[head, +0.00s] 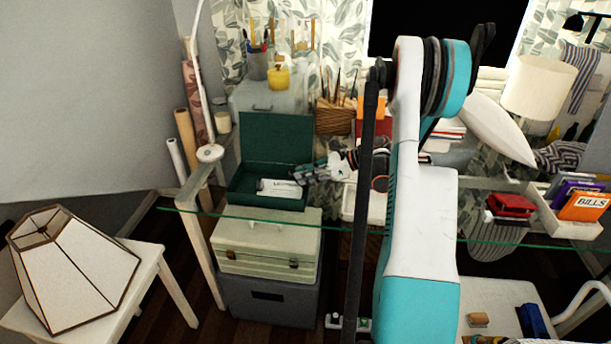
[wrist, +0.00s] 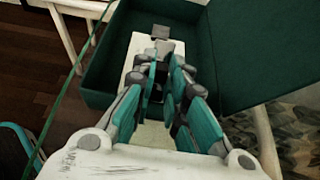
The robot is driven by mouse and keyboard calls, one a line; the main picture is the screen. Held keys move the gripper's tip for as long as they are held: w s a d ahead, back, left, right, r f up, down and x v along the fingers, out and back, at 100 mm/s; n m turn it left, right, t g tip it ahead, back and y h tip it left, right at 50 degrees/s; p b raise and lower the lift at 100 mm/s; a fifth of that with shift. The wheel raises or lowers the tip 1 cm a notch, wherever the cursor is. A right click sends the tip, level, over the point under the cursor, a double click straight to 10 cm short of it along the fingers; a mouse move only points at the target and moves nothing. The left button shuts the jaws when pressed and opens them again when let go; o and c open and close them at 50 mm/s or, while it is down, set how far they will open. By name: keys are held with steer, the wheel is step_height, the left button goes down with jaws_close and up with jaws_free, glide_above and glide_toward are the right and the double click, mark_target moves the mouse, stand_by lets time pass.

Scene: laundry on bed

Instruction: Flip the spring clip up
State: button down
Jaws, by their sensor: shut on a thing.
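A green box (head: 262,205) with its lid raised stands on the glass desk. A white lettered piece (head: 279,188) lies in it; in the wrist view it is a pale slab (wrist: 131,58) under my fingers. A small grey piece (wrist: 160,32), which looks like the spring clip, shows at the slab's far end, just beyond my fingertips. My gripper (head: 303,177) reaches into the box from the right, over the slab. In the wrist view my gripper (wrist: 165,58) is closed down around the clip area. The fingers hide the contact, and the clip's tilt is unclear.
The raised green lid (wrist: 255,50) rises close to the right of my fingers in the wrist view. A lamp base (head: 210,153) stands left of the box. A wooden organiser (head: 335,118) stands behind it. The glass edge (head: 260,218) runs in front.

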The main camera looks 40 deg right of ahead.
steer(key=c, duration=1.6)
jaws_free()
steer(key=v, duration=1.2)
